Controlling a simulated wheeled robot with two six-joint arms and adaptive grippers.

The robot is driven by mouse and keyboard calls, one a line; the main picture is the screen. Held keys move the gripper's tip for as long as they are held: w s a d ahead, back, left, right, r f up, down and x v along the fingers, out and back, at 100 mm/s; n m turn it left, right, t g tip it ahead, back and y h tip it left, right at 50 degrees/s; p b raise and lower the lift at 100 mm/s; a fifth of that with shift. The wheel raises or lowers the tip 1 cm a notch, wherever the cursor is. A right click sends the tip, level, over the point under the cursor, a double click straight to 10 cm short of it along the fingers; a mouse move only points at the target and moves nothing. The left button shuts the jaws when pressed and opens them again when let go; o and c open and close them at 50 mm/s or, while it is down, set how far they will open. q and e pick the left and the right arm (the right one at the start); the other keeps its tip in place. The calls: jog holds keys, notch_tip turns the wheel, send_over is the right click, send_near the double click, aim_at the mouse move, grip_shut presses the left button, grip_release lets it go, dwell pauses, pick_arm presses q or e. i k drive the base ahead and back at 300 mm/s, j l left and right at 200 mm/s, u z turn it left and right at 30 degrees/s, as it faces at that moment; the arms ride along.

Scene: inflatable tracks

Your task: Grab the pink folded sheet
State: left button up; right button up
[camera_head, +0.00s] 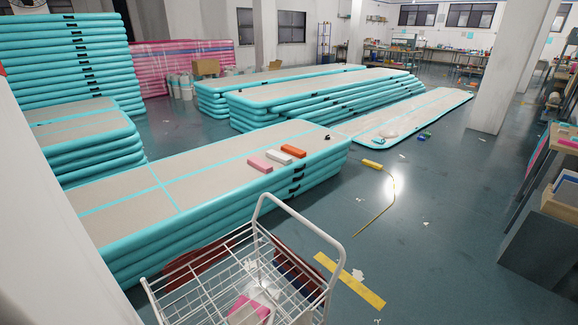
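A pink folded item (260,164) lies flat on top of the near stack of inflatable tracks (120,195), close to its right end. A white folded item (279,157) and an orange one (293,151) lie just right of it in a row. Another pink piece (262,302) shows in the white wire cart (187,297) at the bottom, among pale items. Neither gripper shows in this view.
The cart stands in front of the near stack, its handle rising toward the folded items. Yellow tape (350,280) and paper scraps lie on the floor. A flat track (420,118) extends behind. Open floor (440,220) lies right; a shelf unit (545,195) stands at the right edge.

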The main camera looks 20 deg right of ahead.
aim_at(266, 168)
jog(key=l+z, duration=0.15)
jog(key=z, duration=0.2)
jog(key=l+z, duration=0.2)
jog(key=z, duration=0.15)
jog(key=l+z, duration=0.15)
jog(key=z, duration=0.25)
jog(key=i+l+z, duration=0.4)
jog(key=i+l, duration=0.2)
jog(key=l, duration=0.15)
jog(key=i+l+z, duration=0.35)
jog(key=i+l, duration=0.2)
jog(key=i, duration=0.15)
jog(key=i+u, duration=0.45)
jog(key=i+l+u, duration=0.25)
jog(key=i+u, duration=0.25)
jog(key=i+j+u, duration=0.25)
jog(key=i+u, duration=0.65)
jog(key=i+l+u, duration=0.15)
jog(key=i+u, duration=0.25)
jog(key=i, duration=0.2)
